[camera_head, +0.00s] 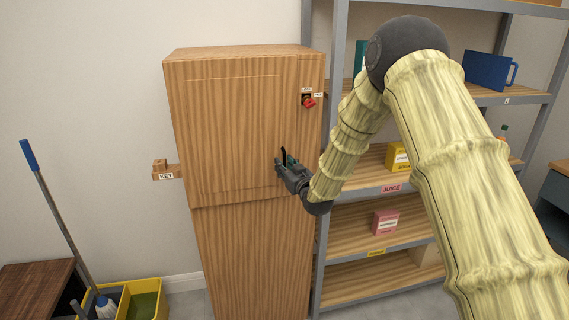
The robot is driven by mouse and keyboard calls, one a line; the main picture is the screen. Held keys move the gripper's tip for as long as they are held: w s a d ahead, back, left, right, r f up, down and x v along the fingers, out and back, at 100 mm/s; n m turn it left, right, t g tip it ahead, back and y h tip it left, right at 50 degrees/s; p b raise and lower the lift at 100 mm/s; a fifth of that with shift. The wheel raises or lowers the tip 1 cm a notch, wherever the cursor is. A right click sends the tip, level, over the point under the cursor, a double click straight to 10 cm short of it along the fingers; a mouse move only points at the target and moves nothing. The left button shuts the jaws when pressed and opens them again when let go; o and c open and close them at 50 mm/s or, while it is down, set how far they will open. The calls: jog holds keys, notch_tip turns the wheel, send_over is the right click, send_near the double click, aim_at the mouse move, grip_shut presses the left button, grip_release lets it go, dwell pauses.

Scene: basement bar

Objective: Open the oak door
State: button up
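The oak door (225,125) is the upper front of a tall wooden cabinet, and it looks shut. A small red latch or knob (309,102) with small white labels sits at the cabinet's upper right. My gripper (281,161) is at the right part of the door, by a dark curved handle (284,154). Its fingers overlap the handle in the picture. I cannot tell whether they touch it or are closed on it.
A wooden ledge labelled KEY (166,173) is left of the cabinet. Grey-framed shelves (355,240) with boxes stand close on the right, behind my arm. A yellow mop bucket (145,287) and blue-handled mop (55,205) stand at the lower left.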

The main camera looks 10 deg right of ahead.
jog(key=shift+w+a, duration=0.1)
jog(key=shift+w, duration=0.25)
grip_shut()
jog(key=shift+s, duration=0.1)
